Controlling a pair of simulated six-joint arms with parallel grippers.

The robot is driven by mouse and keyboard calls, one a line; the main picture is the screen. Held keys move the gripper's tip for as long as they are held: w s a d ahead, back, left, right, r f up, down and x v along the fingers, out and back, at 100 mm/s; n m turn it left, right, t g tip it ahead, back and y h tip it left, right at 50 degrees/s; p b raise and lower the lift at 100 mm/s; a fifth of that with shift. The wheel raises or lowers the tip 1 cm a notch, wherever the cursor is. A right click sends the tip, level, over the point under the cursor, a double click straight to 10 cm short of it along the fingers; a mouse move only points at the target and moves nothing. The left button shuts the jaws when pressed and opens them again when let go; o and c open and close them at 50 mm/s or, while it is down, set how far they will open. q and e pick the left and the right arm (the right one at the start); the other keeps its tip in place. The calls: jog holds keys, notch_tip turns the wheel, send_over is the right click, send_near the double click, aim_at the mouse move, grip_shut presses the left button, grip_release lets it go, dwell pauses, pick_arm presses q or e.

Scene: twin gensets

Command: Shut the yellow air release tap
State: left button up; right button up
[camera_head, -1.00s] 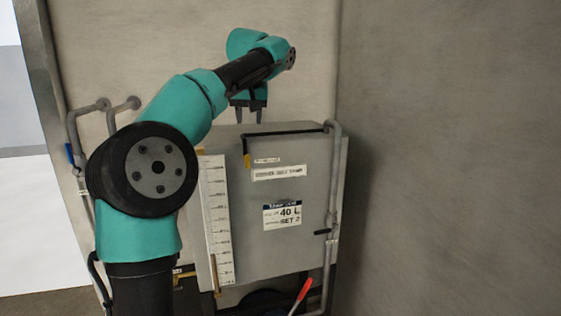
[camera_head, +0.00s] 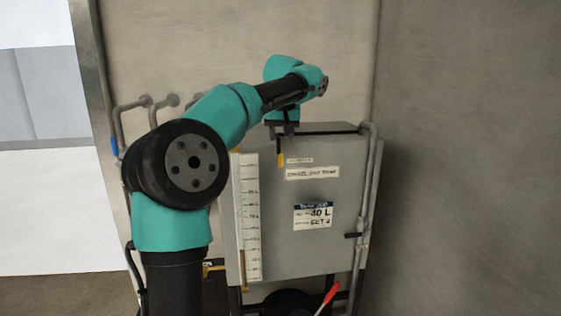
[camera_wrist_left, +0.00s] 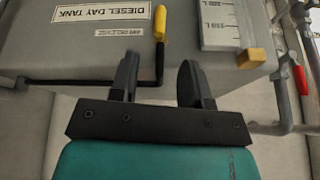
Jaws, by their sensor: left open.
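A yellow grip (camera_head: 281,160) on the end of a bent black rod hangs at the tank's upper front edge; it also shows in the left wrist view (camera_wrist_left: 160,22). It is the likeliest yellow tap handle, but I see no label on it. My left gripper (camera_head: 284,132) is over the tank's top edge, just above the grip. In the left wrist view my left gripper (camera_wrist_left: 160,75) is open and empty. The rod's bend shows between its fingers, and the grip lies beyond the fingertips. I cannot tell whether a finger touches the rod. My right gripper is out of view.
The grey diesel day tank (camera_head: 330,240) carries a white level scale (camera_head: 250,215) and pipes (camera_head: 367,190) along its right side. A brass-coloured block (camera_wrist_left: 250,58) sits by the scale. A red lever (camera_head: 329,297) is below. Walls stand behind and at right.

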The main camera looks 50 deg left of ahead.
aim_at(281, 153)
pick_arm(q)
jog(key=x, duration=1)
jog(key=shift+f, duration=0.2)
grip_shut()
